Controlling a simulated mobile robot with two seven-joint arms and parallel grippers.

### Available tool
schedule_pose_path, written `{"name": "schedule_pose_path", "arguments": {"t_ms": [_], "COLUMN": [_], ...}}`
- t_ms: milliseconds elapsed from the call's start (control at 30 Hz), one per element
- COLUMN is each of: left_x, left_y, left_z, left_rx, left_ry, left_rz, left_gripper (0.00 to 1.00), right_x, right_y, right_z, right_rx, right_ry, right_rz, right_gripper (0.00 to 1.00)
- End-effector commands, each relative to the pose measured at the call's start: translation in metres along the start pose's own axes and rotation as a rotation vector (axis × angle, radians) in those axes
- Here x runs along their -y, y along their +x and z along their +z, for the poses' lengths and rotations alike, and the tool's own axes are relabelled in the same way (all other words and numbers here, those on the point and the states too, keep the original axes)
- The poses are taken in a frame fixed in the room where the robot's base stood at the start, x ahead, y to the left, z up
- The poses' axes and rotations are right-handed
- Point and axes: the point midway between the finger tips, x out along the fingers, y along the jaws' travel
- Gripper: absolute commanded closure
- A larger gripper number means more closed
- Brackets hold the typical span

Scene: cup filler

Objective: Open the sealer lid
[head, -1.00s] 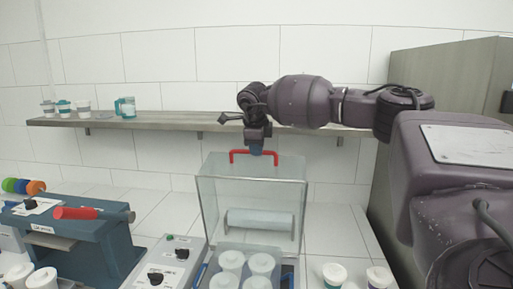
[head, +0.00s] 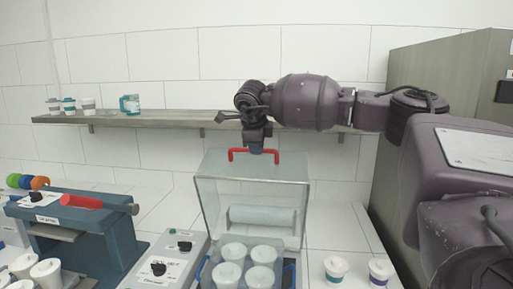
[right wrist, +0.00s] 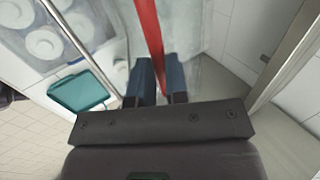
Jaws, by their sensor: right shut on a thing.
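The sealer's clear lid (head: 215,195) stands raised, nearly upright, in the head view, with a red handle (head: 233,155) along its top edge. My right gripper (head: 255,150) is above the lid and shut on this handle. In the right wrist view, the red handle (right wrist: 147,30) runs between the blue fingertips of my right gripper (right wrist: 160,75). Below the lid, the sealer's tray (head: 208,273) holds several white cups (head: 233,252). A pale roll (head: 262,216) shows through the lid. My left gripper is not in view.
A control box (head: 165,262) and a blue machine with a red-handled lever (head: 80,202) stand to the left. Two lidded cups (head: 336,268) stand right of the sealer. A wall shelf (head: 180,118) with cups runs behind my right arm. A grey cabinet (head: 440,65) closes the right side.

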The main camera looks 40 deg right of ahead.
Motion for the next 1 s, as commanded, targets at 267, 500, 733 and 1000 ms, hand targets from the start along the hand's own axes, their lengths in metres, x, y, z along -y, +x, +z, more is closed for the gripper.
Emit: {"name": "schedule_pose_path", "arguments": {"t_ms": [267,500,733,1000], "left_x": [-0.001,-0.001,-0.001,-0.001], "left_y": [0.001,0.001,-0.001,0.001], "left_z": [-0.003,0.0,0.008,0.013], "left_rx": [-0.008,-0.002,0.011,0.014], "left_ry": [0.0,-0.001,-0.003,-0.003], "left_rz": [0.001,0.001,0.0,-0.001], "left_gripper": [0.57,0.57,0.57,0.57], "right_x": [0.0,0.0,0.0,0.0], "right_y": [0.0,-0.001,-0.021,-0.07], "right_z": [0.001,0.001,0.001,0.001], "right_rx": [0.002,0.002,0.004,0.005], "right_ry": [0.0,0.0,0.0,-0.001], "right_rz": [0.0,0.0,-0.001,-0.001], "right_gripper": [0.6,0.6,0.6,0.6]}}
